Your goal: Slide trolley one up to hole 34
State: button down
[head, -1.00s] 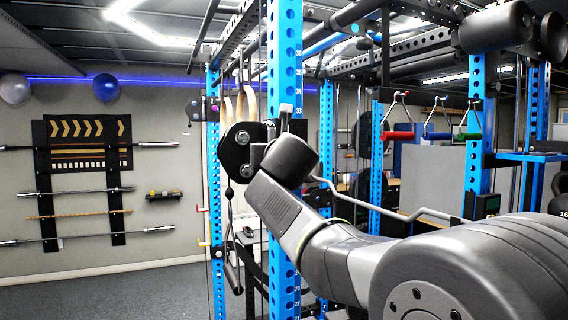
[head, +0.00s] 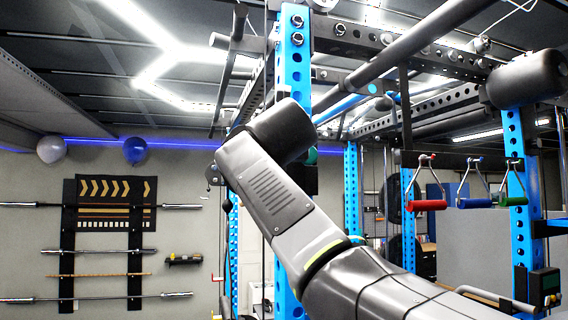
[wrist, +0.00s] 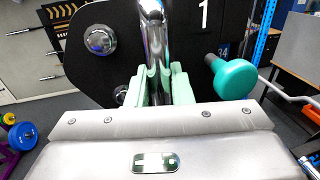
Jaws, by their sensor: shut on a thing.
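Trolley one is a black plate (wrist: 192,50) with a white 1 and chrome bolts, filling the upper middle of the wrist view. My gripper (wrist: 163,88) is shut on its upright chrome bar (wrist: 153,38), with a pale green finger on each side. A teal knob (wrist: 236,79) sticks out at the plate's right; I cannot tell whether its pin is seated. A small 34 label (wrist: 222,49) shows just behind the knob. In the head view, my arm hides the gripper and most of the trolley on the blue upright (head: 294,65).
Red, blue and green handles (head: 426,204) hang to the right on the rack. Crossbeams (head: 375,45) run overhead near the upright's top. Barbells (head: 100,250) are on the left wall. In the wrist view, a bent metal bar (wrist: 290,94) passes at the right.

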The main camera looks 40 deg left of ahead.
jog(key=c, duration=1.3)
grip_release()
jog(key=shift+c, duration=0.2)
jog(key=shift+s, duration=0.1)
jog(key=b+v, duration=0.3)
jog(key=v, duration=1)
jog(key=shift+s+d, duration=0.25)
jog(key=shift+d, duration=0.05)
jog(key=p+x, duration=0.3)
jog(key=x, duration=1.1)
jog(key=shift+s, duration=0.1)
